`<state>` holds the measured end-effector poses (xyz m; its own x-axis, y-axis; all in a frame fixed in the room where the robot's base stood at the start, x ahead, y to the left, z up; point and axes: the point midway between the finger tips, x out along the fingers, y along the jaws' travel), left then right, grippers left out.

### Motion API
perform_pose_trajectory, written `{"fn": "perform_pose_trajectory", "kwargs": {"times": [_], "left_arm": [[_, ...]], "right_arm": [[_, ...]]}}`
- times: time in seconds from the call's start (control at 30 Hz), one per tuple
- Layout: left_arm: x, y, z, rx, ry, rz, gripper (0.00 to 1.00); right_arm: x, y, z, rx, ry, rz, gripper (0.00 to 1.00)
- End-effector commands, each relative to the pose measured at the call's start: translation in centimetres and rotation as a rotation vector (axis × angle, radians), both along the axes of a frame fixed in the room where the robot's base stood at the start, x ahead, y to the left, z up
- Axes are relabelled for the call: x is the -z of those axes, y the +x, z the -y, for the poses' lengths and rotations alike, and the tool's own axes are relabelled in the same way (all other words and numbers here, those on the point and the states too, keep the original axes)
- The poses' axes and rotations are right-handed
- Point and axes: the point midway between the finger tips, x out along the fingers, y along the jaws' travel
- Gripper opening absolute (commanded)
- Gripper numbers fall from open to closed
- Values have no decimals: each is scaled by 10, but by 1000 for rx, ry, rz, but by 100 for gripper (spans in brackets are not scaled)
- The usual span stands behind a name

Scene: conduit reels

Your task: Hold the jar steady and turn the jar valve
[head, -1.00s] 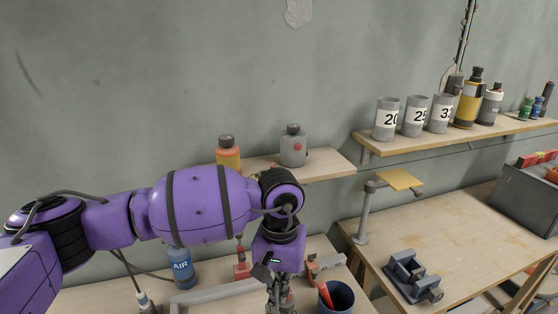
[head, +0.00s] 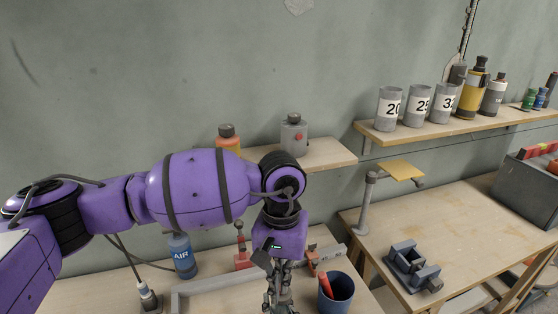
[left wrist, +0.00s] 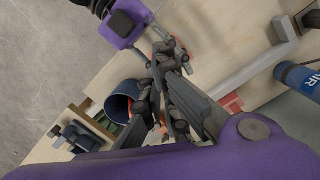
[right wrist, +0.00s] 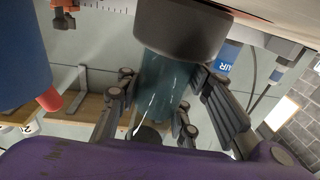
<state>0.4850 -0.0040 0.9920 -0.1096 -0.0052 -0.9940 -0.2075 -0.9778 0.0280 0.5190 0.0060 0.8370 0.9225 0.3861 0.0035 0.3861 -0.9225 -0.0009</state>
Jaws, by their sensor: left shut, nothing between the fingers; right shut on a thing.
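The jar (right wrist: 165,85) shows in the right wrist view, which is upside down. It has a teal see-through body on a wide dark grey base (right wrist: 180,30). My right gripper (right wrist: 170,105) is shut on the jar body, its fingers on both sides. A dark round part (right wrist: 150,135) shows at the jar's far end; I cannot tell if it is the valve. My left gripper (head: 279,290) points down over the bench in the head view and hides the jar there. In the left wrist view its fingers (left wrist: 163,85) are shut and empty, close to my right gripper (left wrist: 165,52).
A blue cup (head: 335,296) with a red-handled tool stands just right of my left gripper. The blue AIR bottle (head: 181,257) and a red tool (head: 242,252) are to the left. A grey frame bar (head: 205,289) lies along the bench. A vise (head: 412,266) sits on the right bench.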

Motion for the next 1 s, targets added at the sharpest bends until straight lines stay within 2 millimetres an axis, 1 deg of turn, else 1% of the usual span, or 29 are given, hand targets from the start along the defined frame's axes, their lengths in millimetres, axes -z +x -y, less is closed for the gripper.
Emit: {"fn": "perform_pose_trajectory", "kwargs": {"times": [0.03, 0.23, 0.33, 0.6, 0.63, 0.7, 0.83, 0.87, 1.0], "left_arm": [[-9, 2, 0, 0, -1, 6, 0], [-34, 5, -1, -2, -1, 9, 0], [-39, 6, -1, -2, 1, 7, 0], [-40, 6, -1, -2, 0, 9, 0], [-40, 6, -1, -2, 0, 9, 0], [-40, 6, -1, -2, 0, 9, 0], [-40, 6, -1, -3, 0, 10, 0], [-40, 6, -1, -3, 0, 10, 0], [-40, 6, -1, -3, 1, 10, 0]], "right_arm": [[0, 0, 2, 2, -1, -1, 0], [1, 0, 4, 5, -2, -2, 0], [1, 0, 4, 6, -2, -3, 0], [2, 0, 5, 7, -3, -4, 0], [2, 0, 5, 7, -3, -4, 26], [2, 0, 5, 7, -3, -4, 35], [2, 0, 5, 7, -3, -4, 52], [2, 0, 5, 7, -3, -4, 55], [2, 0, 5, 7, -3, -4, 55]]}}
